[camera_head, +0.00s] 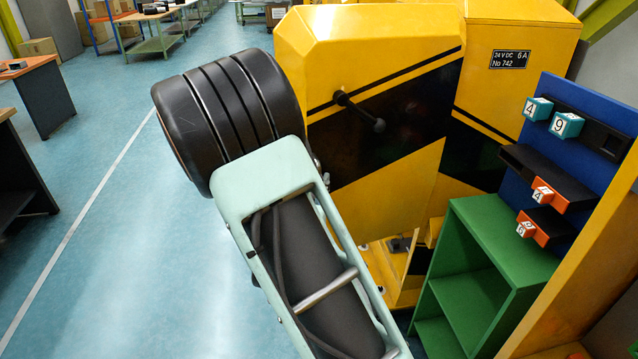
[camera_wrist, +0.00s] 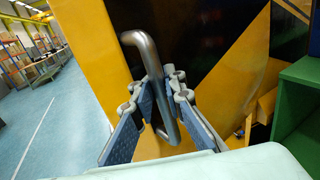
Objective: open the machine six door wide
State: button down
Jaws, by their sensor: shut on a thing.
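The machine door (camera_head: 390,185) is a yellow panel with a black diagonal band, and it stands out at an angle from the yellow cabinet (camera_head: 510,30). A dark lever (camera_head: 360,110) is on the door's face. In the wrist view, a grey bent bar handle (camera_wrist: 150,60) runs down in front of the door (camera_wrist: 195,40). My gripper (camera_wrist: 163,88) has its fingers on both sides of this bar and is shut on it. My arm hides the gripper in the head view.
A green shelf (camera_head: 462,205) stands low at the right, close to the machine. A blue panel (camera_head: 575,125) with numbered teal and orange blocks is behind it. An orange-topped table (camera_head: 28,66) is at the far left. The blue floor (camera_head: 110,220) at left is clear.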

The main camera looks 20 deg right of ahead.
jog(key=shift+w+a+f, duration=0.1)
jog(key=shift+a, duration=0.4)
jog(key=c, duration=2)
grip_release()
jog(key=shift+a, duration=0.15)
jog(key=shift+d, duration=0.2)
jog(key=v, duration=0.7)
jog(key=shift+s+a, duration=0.15)
jog(key=shift+s, duration=0.15)
